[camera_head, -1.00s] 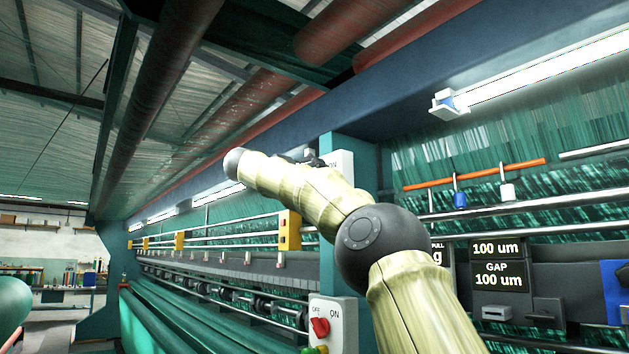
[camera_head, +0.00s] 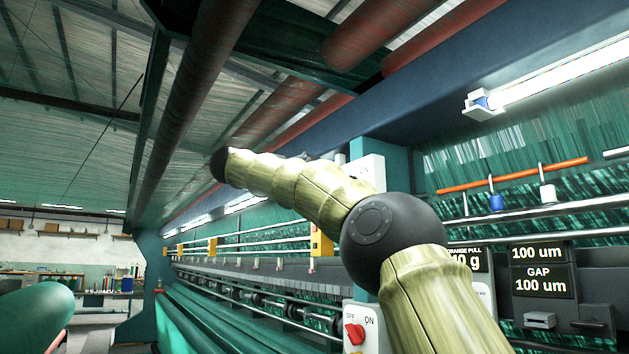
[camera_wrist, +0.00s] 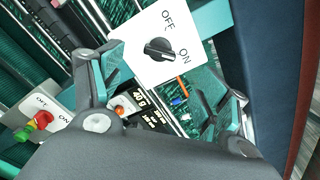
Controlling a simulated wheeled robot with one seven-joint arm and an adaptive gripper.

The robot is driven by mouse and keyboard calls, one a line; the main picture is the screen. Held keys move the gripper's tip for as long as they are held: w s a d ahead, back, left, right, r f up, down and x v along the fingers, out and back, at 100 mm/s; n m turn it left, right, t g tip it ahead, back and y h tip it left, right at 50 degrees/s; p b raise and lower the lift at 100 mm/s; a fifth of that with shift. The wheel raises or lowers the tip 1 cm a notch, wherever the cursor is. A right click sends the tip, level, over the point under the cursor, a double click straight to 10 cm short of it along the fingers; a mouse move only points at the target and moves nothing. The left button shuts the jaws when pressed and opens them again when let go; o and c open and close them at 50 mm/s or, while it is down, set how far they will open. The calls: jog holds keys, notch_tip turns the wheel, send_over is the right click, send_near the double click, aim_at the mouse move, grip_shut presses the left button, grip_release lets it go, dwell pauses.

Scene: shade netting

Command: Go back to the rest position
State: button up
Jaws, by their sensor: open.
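My gripper (camera_wrist: 170,86) is open in the wrist view, its two fingers spread wide with nothing between the pads. A white switch plate (camera_wrist: 190,20) with a black knob, marked OFF and ON, shows beyond the fingers. It looks apart from them, though the distance is hard to judge. In the head view my bamboo-coloured arm is raised and bent in front of the machine, its upper link pointing up and left. The gripper itself does not show there.
The netting machine (camera_head: 255,272) runs along the right. A control box with a red knob (camera_head: 354,333) stands low beside my arm. Label panels (camera_head: 540,268) and hanging blue (camera_head: 496,202) and white (camera_head: 547,192) tags are at right. A workbench (camera_head: 100,290) is far left.

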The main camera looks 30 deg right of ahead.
dwell(0.4)
